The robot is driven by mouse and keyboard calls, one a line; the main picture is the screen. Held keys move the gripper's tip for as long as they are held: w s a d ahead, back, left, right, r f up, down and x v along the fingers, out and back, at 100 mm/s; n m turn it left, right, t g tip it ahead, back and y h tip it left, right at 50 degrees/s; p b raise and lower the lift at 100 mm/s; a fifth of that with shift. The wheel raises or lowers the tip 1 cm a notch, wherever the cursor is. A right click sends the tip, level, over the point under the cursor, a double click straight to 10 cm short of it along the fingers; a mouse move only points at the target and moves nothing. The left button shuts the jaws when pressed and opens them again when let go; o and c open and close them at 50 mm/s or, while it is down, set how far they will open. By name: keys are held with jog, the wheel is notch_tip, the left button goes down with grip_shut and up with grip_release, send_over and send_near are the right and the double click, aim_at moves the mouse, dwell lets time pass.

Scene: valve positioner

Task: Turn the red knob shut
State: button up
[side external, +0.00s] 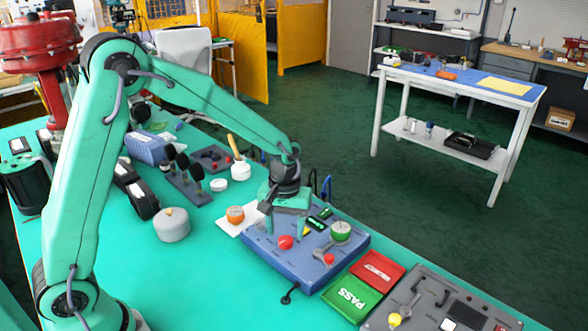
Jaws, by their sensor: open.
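The red knob (285,242) sits on the top of a blue box (262,251), left of its middle. My gripper (284,226) points down over the box, just behind and above the red knob. Its jaws are open and nothing shows between them. Whether a finger touches the knob cannot be told from this view. The knob's pointer direction is too small to read.
A green PASS tray (351,297) and a red tray (377,270) lie to the right.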

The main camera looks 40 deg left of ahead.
aim_at(286, 243)
jog(key=shift+f, duration=1.45)
jog(key=c, duration=1)
